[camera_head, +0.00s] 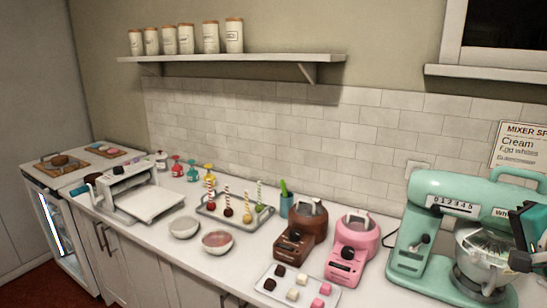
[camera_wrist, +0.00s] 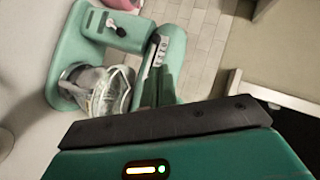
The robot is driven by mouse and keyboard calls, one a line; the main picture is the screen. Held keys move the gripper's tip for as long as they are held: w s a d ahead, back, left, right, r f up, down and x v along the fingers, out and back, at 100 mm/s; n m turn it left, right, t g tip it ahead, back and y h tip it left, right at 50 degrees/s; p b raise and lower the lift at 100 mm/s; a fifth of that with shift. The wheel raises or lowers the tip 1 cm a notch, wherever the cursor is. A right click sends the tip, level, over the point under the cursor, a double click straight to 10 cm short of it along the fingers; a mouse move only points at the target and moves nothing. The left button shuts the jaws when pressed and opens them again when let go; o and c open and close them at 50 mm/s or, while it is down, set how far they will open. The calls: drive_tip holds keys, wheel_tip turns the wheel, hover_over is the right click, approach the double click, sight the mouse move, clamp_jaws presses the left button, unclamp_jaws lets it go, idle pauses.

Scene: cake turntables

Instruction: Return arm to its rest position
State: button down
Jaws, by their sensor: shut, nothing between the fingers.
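My gripper (camera_wrist: 167,86) is shut and empty in the wrist view. Its dark fingers show just past the black edge of my wrist housing, in front of the mint-green stand mixer (camera_wrist: 132,30). In the head view, a dark teal part of my arm (camera_head: 534,226) comes in at the right edge. It covers part of the mixer's head (camera_head: 455,190). The glass mixer bowl (camera_wrist: 103,92) shows to the left of my fingers in the wrist view. I cannot tell the gap between my fingers and the mixer.
The white counter (camera_head: 375,290) runs along the tiled wall. A pink machine (camera_head: 345,262), a brown machine (camera_head: 292,247), a tray of cubes (camera_head: 283,298), two bowls and a rack of cake pops (camera_head: 213,212) stand on it. A shelf (camera_head: 225,58) with jars hangs above.

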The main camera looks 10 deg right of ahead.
drive_tip(key=w+a+n+g+y, duration=0.15)
drive_tip(key=a+n, duration=0.35)
drive_tip(key=a, duration=0.8)
drive_tip(key=s+a+f+n+g, duration=0.3)
drive_tip(key=a+f, duration=0.4)
drive_tip(key=a, duration=0.3)
drive_tip(key=s+a+f+n+g, duration=0.3)
drive_tip(key=a+f+n, duration=0.3)
drive_tip(key=a, duration=0.5)
drive_tip(key=shift+a+f+n+g, duration=0.2)
drive_tip(key=shift+f+n+g, duration=0.1)
drive_tip(key=shift+f+g, duration=0.3)
drive_tip(key=shift+d+h, duration=0.2)
drive_tip(key=shift+h, duration=0.05)
